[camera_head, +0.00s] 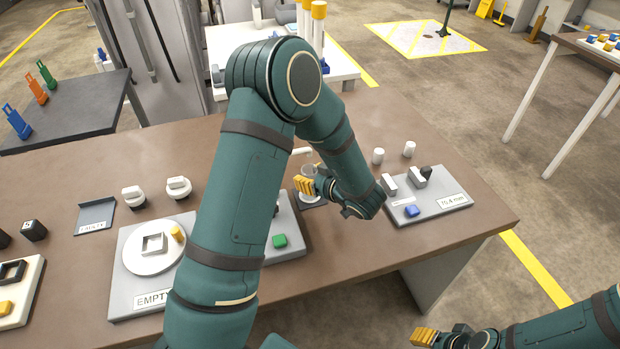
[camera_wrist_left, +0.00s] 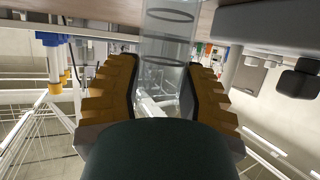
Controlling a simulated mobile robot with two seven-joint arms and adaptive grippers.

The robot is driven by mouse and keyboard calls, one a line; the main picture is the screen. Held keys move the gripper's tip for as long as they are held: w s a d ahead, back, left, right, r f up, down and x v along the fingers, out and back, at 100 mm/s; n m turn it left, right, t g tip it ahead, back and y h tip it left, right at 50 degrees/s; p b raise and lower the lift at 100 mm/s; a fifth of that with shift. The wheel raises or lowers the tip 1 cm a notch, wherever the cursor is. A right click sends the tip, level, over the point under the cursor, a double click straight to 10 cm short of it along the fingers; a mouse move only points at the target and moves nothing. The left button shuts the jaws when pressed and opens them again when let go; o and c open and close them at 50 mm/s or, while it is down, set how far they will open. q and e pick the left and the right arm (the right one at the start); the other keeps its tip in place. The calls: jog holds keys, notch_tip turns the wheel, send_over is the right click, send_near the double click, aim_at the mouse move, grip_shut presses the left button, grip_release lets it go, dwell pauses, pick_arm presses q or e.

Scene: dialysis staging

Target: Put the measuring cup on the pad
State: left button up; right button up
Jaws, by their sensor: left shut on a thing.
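My left gripper (camera_head: 307,185) reaches over the brown table, its yellow fingers beside a clear measuring cup (camera_head: 308,170). In the left wrist view, the clear ringed cup (camera_wrist_left: 168,38) stands between the two yellow-brown fingers, and the gripper (camera_wrist_left: 163,85) is shut on it.
A grey fixture (camera_head: 455,205) with a blue block stands at the right, with two white cylinders behind it. A grey board (camera_head: 125,285) labelled EMPTY, with a round white plate, lies at left. A green button box (camera_head: 290,225) is partly behind my arm. Bare table shows front right.

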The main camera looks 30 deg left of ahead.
pick_arm(q)
jog(key=shift+r, duration=0.15)
jog(key=o, duration=1.1)
jog(key=shift+f, duration=0.2)
jog(key=shift+r, duration=0.15)
jog(key=shift+s+d+r, duration=0.1)
jog(key=shift+d+r, duration=0.05)
jog(key=shift+d, duration=0.05)
jog(key=p+v, duration=0.2)
jog(key=v, duration=0.9)
jog(key=shift+s+d+p, duration=0.1)
jog(key=shift+d+p, duration=0.15)
jog(key=shift+p, duration=0.15)
jog(key=shift+r, duration=0.15)
